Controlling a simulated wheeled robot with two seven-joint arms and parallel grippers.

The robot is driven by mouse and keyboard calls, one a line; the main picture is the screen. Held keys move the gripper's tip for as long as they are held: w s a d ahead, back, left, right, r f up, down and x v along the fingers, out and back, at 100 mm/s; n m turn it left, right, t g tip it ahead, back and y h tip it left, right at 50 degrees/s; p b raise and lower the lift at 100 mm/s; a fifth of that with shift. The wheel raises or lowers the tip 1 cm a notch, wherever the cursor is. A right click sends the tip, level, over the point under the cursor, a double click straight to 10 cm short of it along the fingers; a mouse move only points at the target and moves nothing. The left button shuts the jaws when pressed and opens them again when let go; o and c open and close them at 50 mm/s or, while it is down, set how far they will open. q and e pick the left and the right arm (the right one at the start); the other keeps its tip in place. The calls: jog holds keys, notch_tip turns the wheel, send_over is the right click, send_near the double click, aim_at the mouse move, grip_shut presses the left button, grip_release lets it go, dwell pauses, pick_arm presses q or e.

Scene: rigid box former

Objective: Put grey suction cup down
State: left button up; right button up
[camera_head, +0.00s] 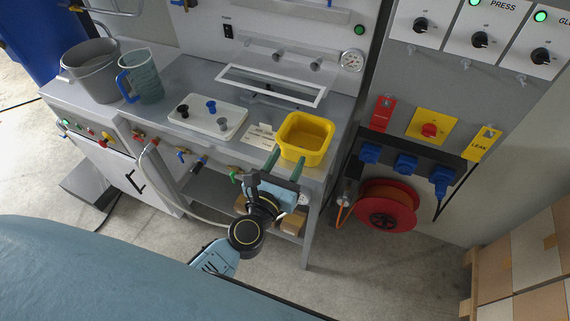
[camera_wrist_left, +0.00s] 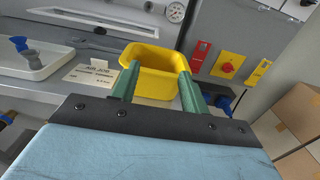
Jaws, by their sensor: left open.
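The grey suction cup (camera_head: 222,124) stands in the white tray (camera_head: 240,118) on the bench, at the tray's front right. A black cup (camera_head: 183,111) and a blue cup (camera_head: 211,106) stand in the same tray. In the left wrist view, the grey cup (camera_wrist_left: 32,59) shows at the left, in front of the blue one (camera_wrist_left: 19,43). My left gripper (camera_head: 288,158) is open, with green fingers apart and nothing seen between them. It is right of the tray, at the near side of the yellow bin (camera_head: 306,138). My right gripper is not in view.
A label card (camera_head: 260,137) lies between tray and bin. A white frame (camera_head: 270,86) is behind them. A grey bucket (camera_head: 92,72) and a clear jug (camera_head: 143,78) stand at the bench's left. A red hose reel (camera_head: 386,204) hangs at the right.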

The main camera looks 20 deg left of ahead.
pick_arm(q)
jog(key=shift+s, duration=0.4)
jog(key=s+a+f+m+g+h, duration=0.1)
jog(key=s+f+m+g, duration=0.4)
jog(key=f+m, duration=0.75)
jog(key=s+f+m+g+h, duration=0.1)
jog(key=s+f+m+g, duration=0.2)
jog(key=s+f+m, duration=0.9)
jog(key=s+a+f+m+g+y, duration=0.1)
jog(key=s+a+f+m+g, duration=0.3)
jog(key=s+f+m, duration=0.3)
jog(key=s+a+f+m+g+y, duration=0.1)
jog(key=s+a+f+m+g, duration=0.3)
jog(key=s+f, duration=0.8)
jog(key=s+m+g, duration=0.1)
jog(key=s+m, duration=0.1)
jog(key=s, duration=0.1)
jog(key=shift+a+f+m+y, duration=0.15)
jog(key=shift+m+y, duration=0.15)
jog(key=shift+m, duration=0.05)
jog(key=shift+f, duration=0.1)
